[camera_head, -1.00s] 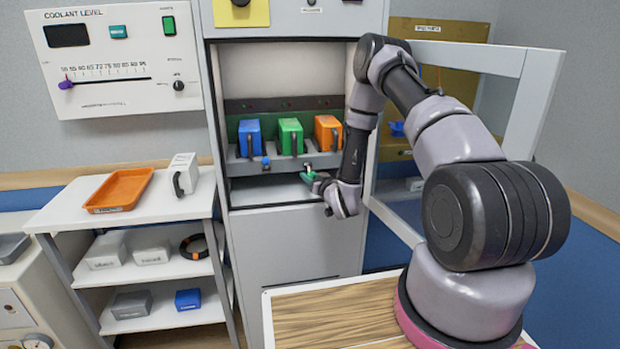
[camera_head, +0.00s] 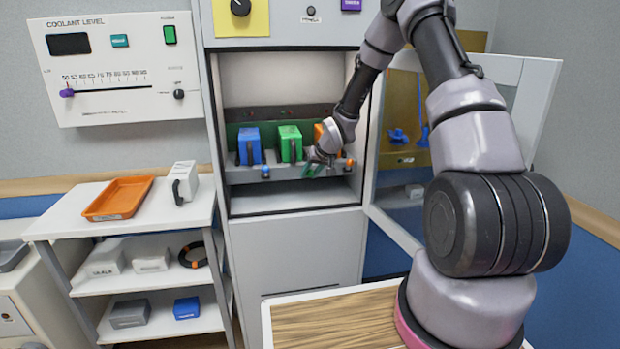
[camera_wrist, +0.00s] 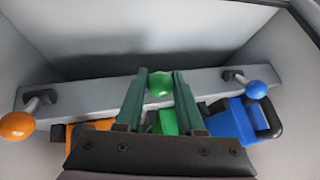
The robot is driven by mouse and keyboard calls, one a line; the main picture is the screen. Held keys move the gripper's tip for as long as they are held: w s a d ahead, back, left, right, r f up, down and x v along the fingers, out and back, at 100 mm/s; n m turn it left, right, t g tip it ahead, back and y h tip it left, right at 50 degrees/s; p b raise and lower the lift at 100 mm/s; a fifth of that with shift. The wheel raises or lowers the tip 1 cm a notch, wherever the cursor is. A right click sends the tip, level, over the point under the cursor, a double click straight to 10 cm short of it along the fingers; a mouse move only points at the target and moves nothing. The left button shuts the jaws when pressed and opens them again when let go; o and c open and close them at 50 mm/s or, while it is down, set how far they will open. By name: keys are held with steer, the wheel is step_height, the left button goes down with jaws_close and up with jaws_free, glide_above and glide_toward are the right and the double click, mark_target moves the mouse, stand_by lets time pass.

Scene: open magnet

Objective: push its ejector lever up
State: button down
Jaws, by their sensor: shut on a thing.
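A green lever knob (camera_wrist: 159,84) sits between my gripper's (camera_wrist: 160,76) two green fingers in the wrist view, and they are shut on it. In the head view my gripper (camera_head: 316,168) is at the front rail of the cabinet shelf, below the green module, and the green lever is mostly hidden there. The green module (camera_head: 291,143) stands upright between the blue module (camera_head: 249,146) and the orange module (camera_head: 318,132), which my wrist partly covers. Part of the green module also shows behind the fingers in the wrist view (camera_wrist: 168,121).
A blue lever knob (camera_head: 265,174) and an orange lever knob (camera_head: 350,163) stick out on either side of my gripper. The cabinet's glazed door (camera_head: 535,105) stands open at the right. An orange tray (camera_head: 119,199) lies on the side shelf.

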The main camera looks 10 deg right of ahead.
steer(key=shift+w+r+g, duration=0.45)
steer(key=shift+r+g, duration=0.1)
steer(key=shift+g, duration=0.65)
steer(key=shift+w+r+m+g, duration=0.2)
steer(key=shift+g, duration=0.6)
steer(key=shift+w+r+m+g, duration=0.15)
steer(key=shift+w+m+g, duration=0.05)
steer(key=shift+g, duration=0.6)
steer(key=c, duration=0.5)
jaws_free()
steer(key=shift+c, duration=0.2)
steer(key=shift+r, duration=0.1)
steer(key=v, duration=0.7)
